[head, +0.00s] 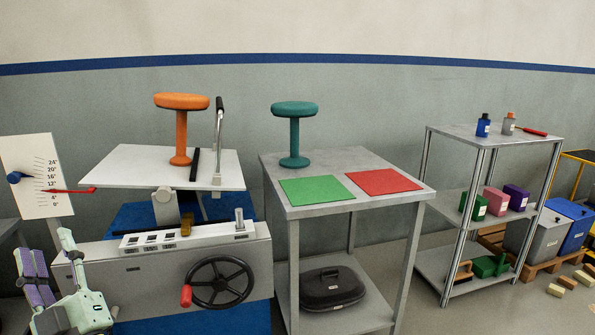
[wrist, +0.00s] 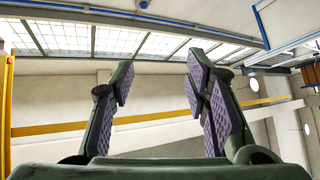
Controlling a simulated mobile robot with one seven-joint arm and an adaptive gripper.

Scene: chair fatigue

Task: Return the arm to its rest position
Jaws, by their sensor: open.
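My gripper (head: 52,262) is at the lower left of the head view, pointing up, in front of the test machine. In the wrist view my gripper (wrist: 157,90) has its two purple-padded fingers spread apart with nothing between them. Behind the fingers that view shows only ceiling, windows and wall. An orange stool (head: 181,130) stands upright on the machine's white plate (head: 120,168). A teal stool (head: 295,134) stands upright on the grey table, behind a green mat (head: 316,190) and beside a red mat (head: 383,181).
The machine has a black handwheel (head: 219,283) and a scale board (head: 34,178) with a red pointer, close to my gripper. The grey table (head: 345,161) holds a black case (head: 331,287) below. A shelf rack (head: 463,131) with bottles and boxes stands right. Wooden blocks (head: 567,282) lie on the floor.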

